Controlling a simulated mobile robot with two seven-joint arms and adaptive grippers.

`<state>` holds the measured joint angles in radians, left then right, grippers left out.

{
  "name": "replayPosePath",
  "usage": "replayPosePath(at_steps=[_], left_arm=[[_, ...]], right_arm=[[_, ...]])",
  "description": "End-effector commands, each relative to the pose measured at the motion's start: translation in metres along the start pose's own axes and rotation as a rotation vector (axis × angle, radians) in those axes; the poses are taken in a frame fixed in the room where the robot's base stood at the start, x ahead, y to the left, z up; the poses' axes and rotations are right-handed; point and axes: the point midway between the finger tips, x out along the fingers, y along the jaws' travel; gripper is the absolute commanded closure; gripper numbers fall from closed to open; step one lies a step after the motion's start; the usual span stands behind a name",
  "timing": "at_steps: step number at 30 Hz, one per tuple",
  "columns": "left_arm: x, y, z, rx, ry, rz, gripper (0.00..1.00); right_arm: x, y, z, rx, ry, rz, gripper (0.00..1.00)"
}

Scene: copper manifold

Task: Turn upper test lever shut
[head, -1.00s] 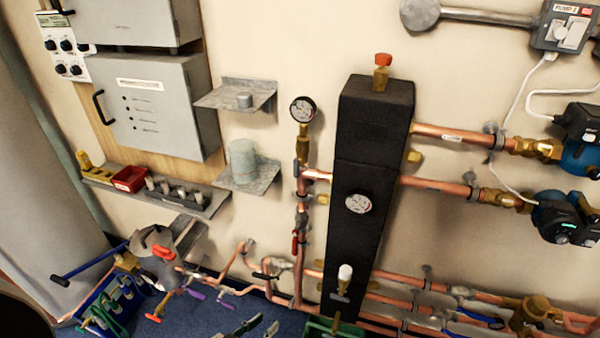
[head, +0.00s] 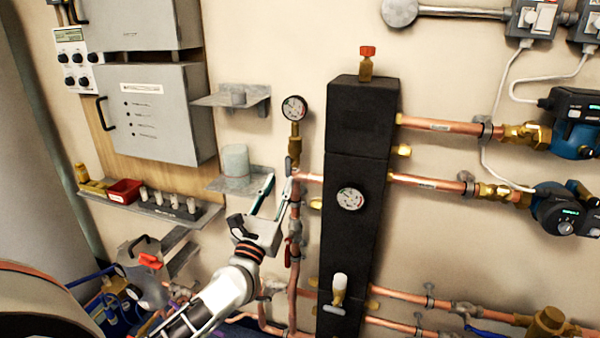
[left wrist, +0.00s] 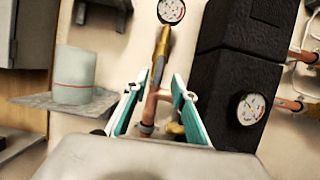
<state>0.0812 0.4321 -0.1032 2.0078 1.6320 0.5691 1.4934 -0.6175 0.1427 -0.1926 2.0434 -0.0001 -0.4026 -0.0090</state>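The upper test lever (head: 289,164) is a small dark handle on the vertical copper pipe below the top pressure gauge (head: 294,108). It points roughly along the pipe. My left gripper (head: 279,182) is raised just below and left of it, with its fingers spread. In the left wrist view, my left gripper (left wrist: 158,92) is open, with one teal-edged finger on each side of the pipe and brass fitting (left wrist: 160,50). I cannot tell whether a finger touches the lever. A red lever (head: 288,251) sits lower on the same pipe. My right gripper is out of view.
A black insulated column (head: 355,240) stands close right of the pipe. A small shelf with a pale cylinder (head: 235,161) is close left of my gripper; it shows in the left wrist view (left wrist: 73,75) too. Copper pipes run along the bottom.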

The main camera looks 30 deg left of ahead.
Motion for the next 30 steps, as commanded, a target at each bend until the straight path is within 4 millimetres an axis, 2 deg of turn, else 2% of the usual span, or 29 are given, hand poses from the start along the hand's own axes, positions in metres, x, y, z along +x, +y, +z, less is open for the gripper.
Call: replayPosePath(at_steps=[6,13,18,26,29,30], left_arm=[[0.033,0.0,0.004,0.004,-0.006,0.0,0.74],[0.063,-0.001,0.003,0.007,-0.003,-0.001,0.74],[0.072,-0.001,0.001,0.007,-0.001,-0.002,0.74],[0.072,-0.001,0.001,0.008,0.0,-0.003,0.74],[0.072,-0.001,0.001,0.008,0.0,-0.003,1.0],[0.072,-0.001,0.001,0.008,-0.001,-0.003,1.0]], right_arm=[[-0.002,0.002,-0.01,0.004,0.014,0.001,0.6],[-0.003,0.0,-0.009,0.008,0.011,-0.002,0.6],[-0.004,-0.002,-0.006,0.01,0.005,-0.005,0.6],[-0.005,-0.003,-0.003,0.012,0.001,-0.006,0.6],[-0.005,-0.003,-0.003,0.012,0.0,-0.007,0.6],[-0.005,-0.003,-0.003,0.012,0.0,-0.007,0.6]])
